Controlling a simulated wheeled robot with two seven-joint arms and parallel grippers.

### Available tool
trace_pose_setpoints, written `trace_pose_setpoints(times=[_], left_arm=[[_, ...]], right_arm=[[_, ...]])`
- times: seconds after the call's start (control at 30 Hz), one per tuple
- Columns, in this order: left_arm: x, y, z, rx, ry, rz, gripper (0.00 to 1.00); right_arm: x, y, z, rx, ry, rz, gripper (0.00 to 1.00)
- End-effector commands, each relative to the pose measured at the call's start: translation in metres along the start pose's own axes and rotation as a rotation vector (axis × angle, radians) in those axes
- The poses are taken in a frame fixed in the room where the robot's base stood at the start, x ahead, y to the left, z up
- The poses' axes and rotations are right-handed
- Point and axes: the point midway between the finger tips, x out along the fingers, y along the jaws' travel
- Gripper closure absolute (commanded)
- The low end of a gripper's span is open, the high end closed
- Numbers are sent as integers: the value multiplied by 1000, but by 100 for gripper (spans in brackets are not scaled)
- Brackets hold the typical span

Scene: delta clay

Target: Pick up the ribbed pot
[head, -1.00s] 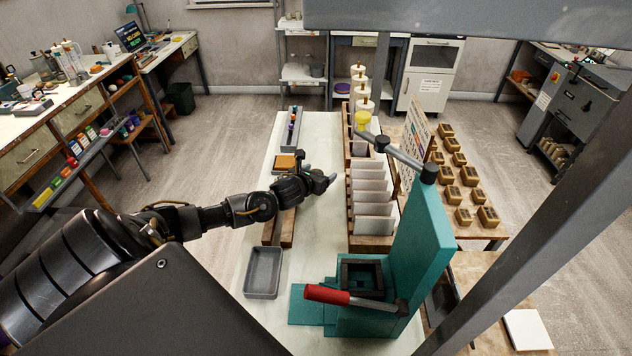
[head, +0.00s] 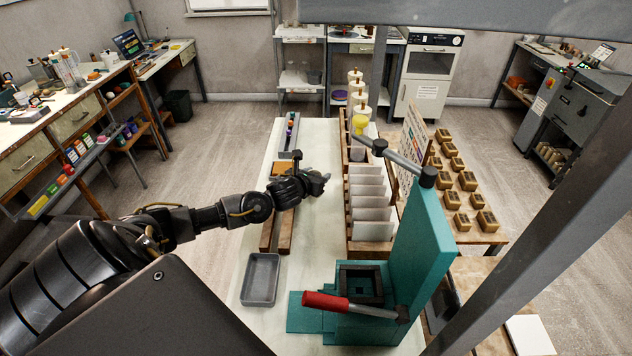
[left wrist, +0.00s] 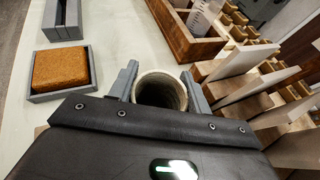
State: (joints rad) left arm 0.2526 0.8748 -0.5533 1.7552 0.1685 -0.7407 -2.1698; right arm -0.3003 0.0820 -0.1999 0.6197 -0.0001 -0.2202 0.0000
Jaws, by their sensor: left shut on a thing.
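In the left wrist view, a round, hollow, pale clay pot (left wrist: 160,92) sits between the two grey fingers of my left gripper (left wrist: 160,85). Its open mouth and inner wall show; its outer ribs cannot be made out. The gripper is shut on it, one finger on each side. In the head view, my left gripper (head: 318,183) is over the middle of the pale table, left of the rack of upright slabs. The pot is too small and covered to make out there. My right gripper is not in view.
A brown sponge (left wrist: 60,67) in a grey tray lies beside the gripper. The wooden rack of pale slabs (head: 369,200) stands close on the right. A teal press (head: 418,235) with a red handle and an empty grey tray (head: 262,278) are nearer. Pale tabletop is clear between.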

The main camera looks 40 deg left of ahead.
Motion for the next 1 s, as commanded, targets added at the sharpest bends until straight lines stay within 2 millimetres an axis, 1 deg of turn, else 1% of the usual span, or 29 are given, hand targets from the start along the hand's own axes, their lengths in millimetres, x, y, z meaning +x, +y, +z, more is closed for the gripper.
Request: trace_pose_setpoints(times=[0.03,0.07,0.1,0.17,0.3,0.33,0.37,0.4,0.5,0.6,0.7,0.8,1.0], left_arm=[[-2,1,8,2,-8,0,75],[-4,1,13,3,-9,-1,75],[-16,4,19,5,-6,-1,75],[-34,7,27,8,-5,-1,75],[-78,15,52,11,-6,-1,75],[-86,18,46,13,-1,1,75],[-95,20,46,13,0,0,75],[-106,23,46,13,1,1,75],[-128,29,47,11,1,1,75],[-144,32,48,9,2,0,75],[-153,36,49,8,0,3,75],[-159,37,50,5,-1,2,75],[-166,37,52,2,-1,0,75]], right_arm=[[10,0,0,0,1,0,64],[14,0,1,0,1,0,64],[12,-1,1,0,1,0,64],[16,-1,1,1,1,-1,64],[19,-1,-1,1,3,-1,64],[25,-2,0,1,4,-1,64],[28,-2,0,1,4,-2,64],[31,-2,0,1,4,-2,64],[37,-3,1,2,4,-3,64],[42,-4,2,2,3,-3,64],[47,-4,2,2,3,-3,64],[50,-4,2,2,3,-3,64],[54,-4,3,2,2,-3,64]])
